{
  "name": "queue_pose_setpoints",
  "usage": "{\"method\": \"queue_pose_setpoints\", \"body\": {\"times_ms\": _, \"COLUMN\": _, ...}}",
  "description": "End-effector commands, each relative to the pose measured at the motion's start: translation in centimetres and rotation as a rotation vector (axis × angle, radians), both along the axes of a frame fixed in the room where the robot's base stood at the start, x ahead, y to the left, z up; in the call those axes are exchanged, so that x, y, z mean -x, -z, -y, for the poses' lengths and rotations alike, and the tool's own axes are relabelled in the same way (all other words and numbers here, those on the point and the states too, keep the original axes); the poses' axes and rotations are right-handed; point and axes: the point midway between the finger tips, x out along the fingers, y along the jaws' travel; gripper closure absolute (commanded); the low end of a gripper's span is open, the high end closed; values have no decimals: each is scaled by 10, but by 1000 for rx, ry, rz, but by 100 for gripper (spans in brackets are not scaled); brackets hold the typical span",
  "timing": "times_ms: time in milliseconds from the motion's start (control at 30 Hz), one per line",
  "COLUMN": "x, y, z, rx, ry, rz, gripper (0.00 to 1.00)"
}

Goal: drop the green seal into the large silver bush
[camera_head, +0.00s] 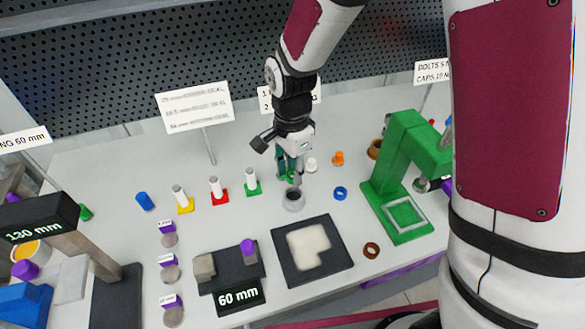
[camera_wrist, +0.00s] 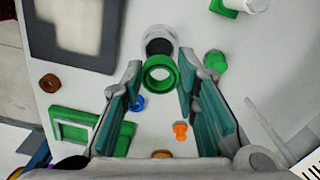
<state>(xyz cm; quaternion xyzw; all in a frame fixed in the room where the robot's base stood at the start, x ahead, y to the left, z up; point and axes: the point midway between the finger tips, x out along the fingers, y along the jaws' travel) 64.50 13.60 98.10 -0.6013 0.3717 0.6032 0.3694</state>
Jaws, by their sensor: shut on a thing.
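My gripper (camera_wrist: 160,72) has its teal fingers closed around the green seal (camera_wrist: 160,74), a green ring held between the fingertips. The silver bush (camera_wrist: 158,33), a short cylinder with a dark bore, stands just beyond the seal in the wrist view. In the head view, the silver bush (camera_head: 293,204) stands upright on the table below my gripper (camera_head: 291,178). The seal appears just above and partly over the bush's near rim in the wrist view; the exact gap is unclear. The fingers hide most of the seal in the head view.
A green press (camera_head: 393,160) stands to the right. White posts on coloured bases, including a green one (camera_head: 252,188), stand left. A dark tray (camera_head: 335,266) lies in front.

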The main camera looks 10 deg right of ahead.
Motion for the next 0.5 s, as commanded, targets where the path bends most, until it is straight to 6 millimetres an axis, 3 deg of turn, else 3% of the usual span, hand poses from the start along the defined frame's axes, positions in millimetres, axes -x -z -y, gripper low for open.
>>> {"method": "queue_pose_setpoints", "body": {"times_ms": 500, "x": 0, "y": 30, "z": 0, "rx": 1, "ry": 1, "rz": -3, "gripper": 83}}
